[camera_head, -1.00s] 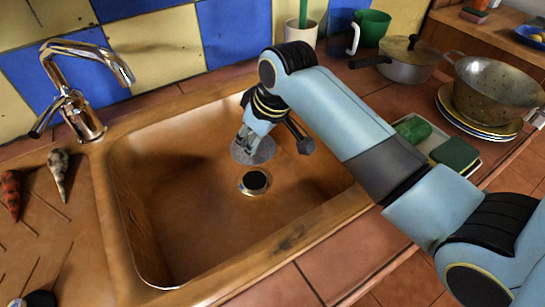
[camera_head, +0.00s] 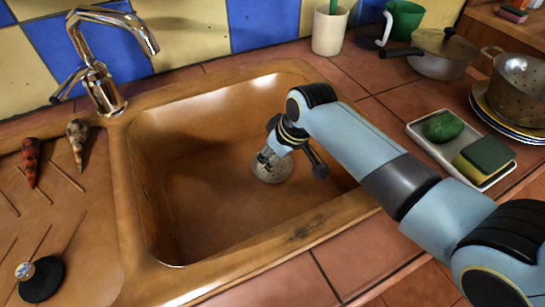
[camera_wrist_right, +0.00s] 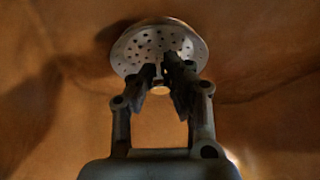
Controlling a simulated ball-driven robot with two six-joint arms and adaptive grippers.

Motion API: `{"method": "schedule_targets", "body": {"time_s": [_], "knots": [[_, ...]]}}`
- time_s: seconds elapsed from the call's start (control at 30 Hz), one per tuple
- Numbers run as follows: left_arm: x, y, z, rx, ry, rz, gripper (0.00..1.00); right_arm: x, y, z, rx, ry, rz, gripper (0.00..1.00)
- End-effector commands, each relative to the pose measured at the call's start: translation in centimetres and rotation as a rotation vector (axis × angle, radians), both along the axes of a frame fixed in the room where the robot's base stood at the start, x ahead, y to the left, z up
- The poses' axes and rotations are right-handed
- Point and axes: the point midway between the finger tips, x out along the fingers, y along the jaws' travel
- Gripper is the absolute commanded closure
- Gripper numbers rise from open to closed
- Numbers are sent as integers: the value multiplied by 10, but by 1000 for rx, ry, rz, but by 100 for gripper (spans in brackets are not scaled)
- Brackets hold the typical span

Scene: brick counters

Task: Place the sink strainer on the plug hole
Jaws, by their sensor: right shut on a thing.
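The sink strainer (camera_head: 272,172) is a round, perforated grey metal disc low in the sink basin (camera_head: 205,190). It also shows in the right wrist view (camera_wrist_right: 160,42), beyond my fingertips. My right gripper (camera_head: 267,156) reaches down into the basin and is shut on the strainer near its middle; its fingers also show in the wrist view (camera_wrist_right: 164,76). The plug hole is hidden in the head view, with the strainer over the place where it showed before. I cannot tell whether the strainer touches the basin floor. My left gripper is out of view.
A chrome tap (camera_head: 104,88) stands at the basin's back left corner. A black plug (camera_head: 42,280) and two cone-shaped items lie on the left drainboard. A tray (camera_head: 420,132) with a sponge, a pan (camera_head: 440,55) and a colander (camera_head: 520,90) are at the right.

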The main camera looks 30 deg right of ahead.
Motion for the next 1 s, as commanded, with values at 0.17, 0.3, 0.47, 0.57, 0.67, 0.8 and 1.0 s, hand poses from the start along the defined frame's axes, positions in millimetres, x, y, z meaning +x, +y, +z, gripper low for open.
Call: {"method": "schedule_targets", "body": {"time_s": [0.17, 0.3, 0.47, 0.57, 0.67, 0.8, 1.0], "knots": [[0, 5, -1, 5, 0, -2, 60, 0, 0, -3, 0, 0, 0, 87], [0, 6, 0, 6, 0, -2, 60, 0, 0, -3, 0, 0, 0, 69], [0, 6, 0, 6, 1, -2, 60, 0, 0, -3, 0, 0, 0, 63], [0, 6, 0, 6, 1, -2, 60, 0, 0, -3, 0, 0, 0, 63], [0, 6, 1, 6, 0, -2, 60, 0, 0, 1, 0, 0, 0, 63], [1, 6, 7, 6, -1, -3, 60, -6, -3, 18, -1, -2, 0, 63], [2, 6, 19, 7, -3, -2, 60, -22, -9, 61, -1, -2, 0, 63]]}}
